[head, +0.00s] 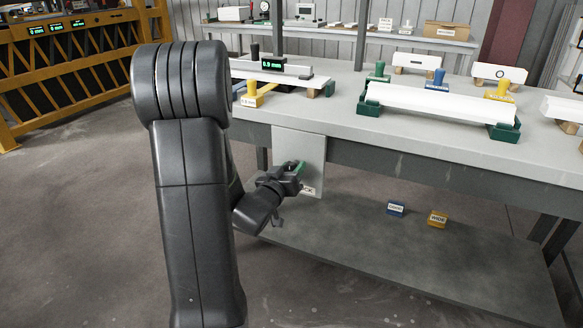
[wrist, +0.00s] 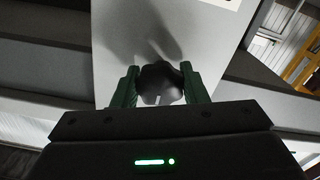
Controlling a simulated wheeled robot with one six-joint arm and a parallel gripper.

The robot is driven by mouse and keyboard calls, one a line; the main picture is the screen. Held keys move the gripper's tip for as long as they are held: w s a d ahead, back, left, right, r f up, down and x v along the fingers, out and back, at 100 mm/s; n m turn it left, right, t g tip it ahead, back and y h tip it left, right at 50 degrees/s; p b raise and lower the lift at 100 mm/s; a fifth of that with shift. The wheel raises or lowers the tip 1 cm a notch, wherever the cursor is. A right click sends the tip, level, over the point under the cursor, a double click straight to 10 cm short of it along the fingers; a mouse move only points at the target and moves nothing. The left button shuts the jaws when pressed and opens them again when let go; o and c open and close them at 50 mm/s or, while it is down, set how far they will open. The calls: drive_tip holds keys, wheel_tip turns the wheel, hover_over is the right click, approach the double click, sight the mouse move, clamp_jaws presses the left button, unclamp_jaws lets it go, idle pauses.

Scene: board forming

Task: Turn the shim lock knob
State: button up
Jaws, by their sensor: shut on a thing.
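The shim lock knob is a dark, lobed knob (wrist: 161,84) with a small pale mark, on a light grey panel (wrist: 118,40) in the wrist view. The panel (head: 314,150) hangs at the front of the workbench in the head view. My gripper (head: 298,168) is at the panel's face. In the wrist view the green fingers of my gripper (wrist: 160,86) stand on either side of the knob and are shut on it. In the head view the knob is hidden by the gripper, and a label at the panel's lower edge is partly covered.
The workbench (head: 440,130) carries white boards on green and yellow supports. The bench's front edge is above my gripper. An orange fence (head: 80,75) stands at the left.

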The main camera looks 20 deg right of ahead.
drive_tip(key=shift+f, duration=0.1)
idle(0.4)
drive_tip(key=o, duration=1)
drive_tip(key=shift+c, duration=0.2)
drive_tip(key=p+v, duration=0.1)
drive_tip(key=v, duration=1.2)
drive_tip(key=shift+s+a, duration=0.25)
drive_tip(key=shift+s, duration=0.05)
drive_tip(key=b+x, duration=0.1)
drive_tip(key=x, duration=1.2)
drive_tip(key=shift+w+d, duration=0.3)
drive_tip(key=shift+a, duration=0.1)
